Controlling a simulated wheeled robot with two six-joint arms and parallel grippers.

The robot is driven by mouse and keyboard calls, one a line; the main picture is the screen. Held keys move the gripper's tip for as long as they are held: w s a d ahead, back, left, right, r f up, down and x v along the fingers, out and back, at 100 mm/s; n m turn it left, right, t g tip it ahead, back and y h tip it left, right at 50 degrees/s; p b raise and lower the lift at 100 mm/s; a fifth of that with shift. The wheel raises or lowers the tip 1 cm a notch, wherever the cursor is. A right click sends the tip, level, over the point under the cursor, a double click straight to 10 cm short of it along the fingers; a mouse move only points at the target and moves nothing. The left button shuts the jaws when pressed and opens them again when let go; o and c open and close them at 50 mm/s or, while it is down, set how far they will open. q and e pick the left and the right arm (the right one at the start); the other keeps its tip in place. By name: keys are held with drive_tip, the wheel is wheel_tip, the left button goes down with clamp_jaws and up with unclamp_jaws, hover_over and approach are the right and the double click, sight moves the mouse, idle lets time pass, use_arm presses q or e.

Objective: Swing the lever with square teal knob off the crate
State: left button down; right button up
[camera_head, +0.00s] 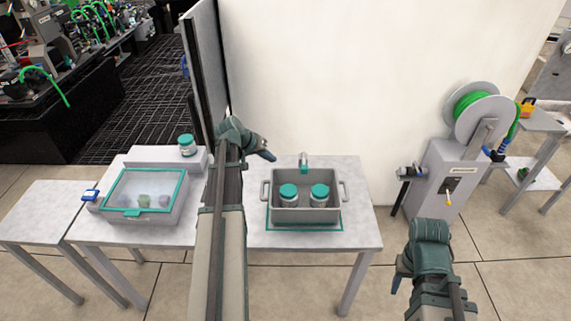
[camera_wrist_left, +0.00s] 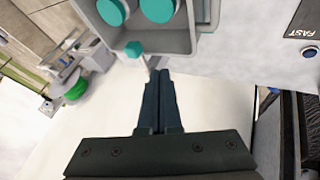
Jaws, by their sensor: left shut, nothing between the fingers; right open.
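The grey crate (camera_head: 305,215) stands on the table and holds two teal-lidded jars (camera_head: 288,192). The lever's square teal knob (camera_head: 304,158) shows at the crate's back rim in the head view. In the left wrist view the knob (camera_wrist_left: 133,49) overlaps the edge of the crate (camera_wrist_left: 185,42), just beyond and left of my fingertips. My left gripper (camera_head: 270,156) is shut and empty, behind and left of the crate, apart from the knob. It also shows in the left wrist view (camera_wrist_left: 162,74). My right gripper (camera_head: 396,284) is open and empty, off the table's right front.
A teal-framed clear-lidded box (camera_head: 120,212) and a jar on a grey block (camera_head: 187,146) stand to the left. A white wall (camera_head: 380,70) rises behind the table. A grey machine with a green hose reel (camera_head: 478,108) stands at the right.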

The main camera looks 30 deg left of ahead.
use_arm(q)
drive_tip(key=w+d+f+b, duration=0.5)
drive_tip(key=w+f+b, duration=0.2)
drive_tip(key=shift+w+d+f, duration=0.2)
drive_tip(key=shift+w+f, duration=0.05)
drive_tip(key=shift+f, duration=0.1)
drive_tip(key=shift+d, duration=0.1)
idle(0.3)
drive_tip(key=w+d+n+y, duration=0.2)
drive_tip(key=w+d+n, duration=0.1)
drive_tip(key=n, duration=0.1)
drive_tip(key=w+d+n+y, duration=0.2)
drive_tip(key=w+d+n, duration=0.1)
drive_tip(key=w, duration=0.1)
drive_tip(key=w+d+n+g+y, duration=0.1)
drive_tip(key=w+d+n+y, duration=0.2)
drive_tip(key=w+n, duration=0.1)
drive_tip(key=shift+w+d+n, duration=0.1)
drive_tip(key=shift+d+n, duration=0.1)
drive_tip(key=shift+n, duration=0.1)
drive_tip(key=shift+w+a+r+n+g+y, duration=0.1)
drive_tip(key=shift+w+n+g+y, duration=0.1)
drive_tip(key=shift+w, duration=0.6)
drive_tip(key=shift+w+a+n+g+y, duration=0.1)
drive_tip(key=shift+w+n, duration=0.1)
drive_tip(key=shift+w, duration=0.6)
